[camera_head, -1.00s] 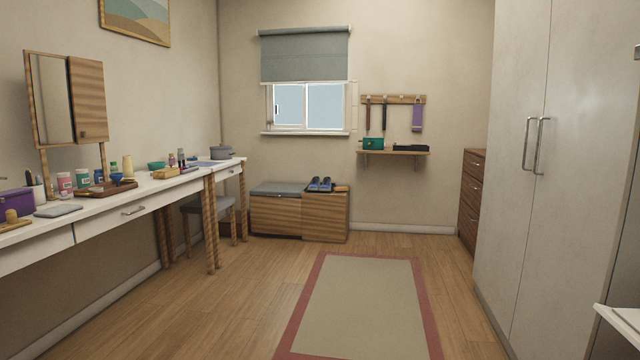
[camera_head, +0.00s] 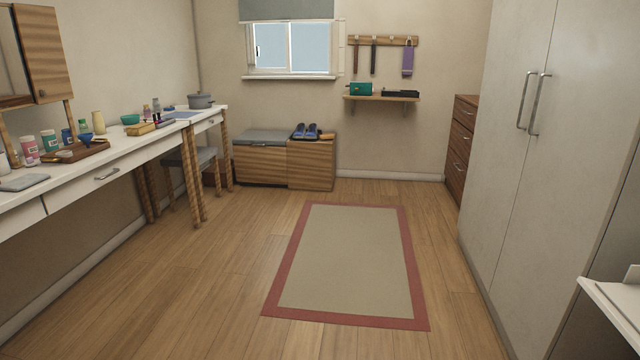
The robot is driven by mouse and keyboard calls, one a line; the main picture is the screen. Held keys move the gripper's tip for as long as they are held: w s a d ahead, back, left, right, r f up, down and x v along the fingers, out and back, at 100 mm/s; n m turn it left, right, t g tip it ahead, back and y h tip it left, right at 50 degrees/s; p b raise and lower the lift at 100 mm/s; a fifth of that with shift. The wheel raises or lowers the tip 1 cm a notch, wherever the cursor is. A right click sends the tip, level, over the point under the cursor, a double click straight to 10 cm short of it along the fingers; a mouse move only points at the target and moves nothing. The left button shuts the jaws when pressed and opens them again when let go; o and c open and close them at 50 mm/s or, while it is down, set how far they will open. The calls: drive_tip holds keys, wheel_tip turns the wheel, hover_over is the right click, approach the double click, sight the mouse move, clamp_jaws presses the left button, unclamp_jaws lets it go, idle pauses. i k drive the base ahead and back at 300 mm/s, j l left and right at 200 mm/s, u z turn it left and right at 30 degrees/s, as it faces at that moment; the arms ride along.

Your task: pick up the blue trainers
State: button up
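The blue trainers (camera_head: 306,131) sit side by side on top of the low wooden bench cabinet (camera_head: 312,165) against the far wall, below and a little right of the window. A dark tray or mat seems to lie under them, too small to tell. A small orange-brown item (camera_head: 327,136) lies just right of them. The trainers are far off across the room. My gripper is not in view.
A rug (camera_head: 350,262) with a red border lies on the open wooden floor. A long white table (camera_head: 110,160) with several items and a stool (camera_head: 190,161) line the left. A tall white wardrobe (camera_head: 520,150) and a wooden chest of drawers (camera_head: 461,150) line the right. A wall shelf (camera_head: 382,98) hangs at the back.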

sight(300, 133)
drive_tip(key=i, duration=6)
drive_tip(key=i+z, duration=0.1)
drive_tip(key=i, duration=0.65)
drive_tip(key=i+j, duration=0.15)
drive_tip(key=i, duration=0.55)
drive_tip(key=l+z, duration=0.05)
